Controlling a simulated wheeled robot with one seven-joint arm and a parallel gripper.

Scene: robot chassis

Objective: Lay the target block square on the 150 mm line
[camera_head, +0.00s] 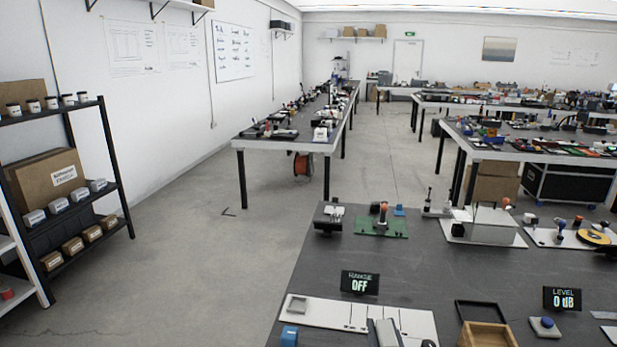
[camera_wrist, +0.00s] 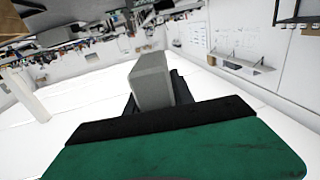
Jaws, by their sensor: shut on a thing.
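In the wrist view a plain grey block (camera_wrist: 151,80) stands up in the middle, with dark jaw parts of my gripper (camera_wrist: 178,88) close behind and beside it. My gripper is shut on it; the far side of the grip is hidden. In the head view a grey block-like piece (camera_head: 388,332) with a darker strip along its left shows at the bottom edge, over the white board (camera_head: 335,312). The board has thin dark cross lines. I cannot read which one is 150 mm, nor tell whether the piece touches the board.
A green, black-edged part (camera_wrist: 180,152) fills the bottom of the wrist view. A sign reading RANGE OFF (camera_head: 360,283) stands behind the board. A wooden tray (camera_head: 487,335) stands to the right.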

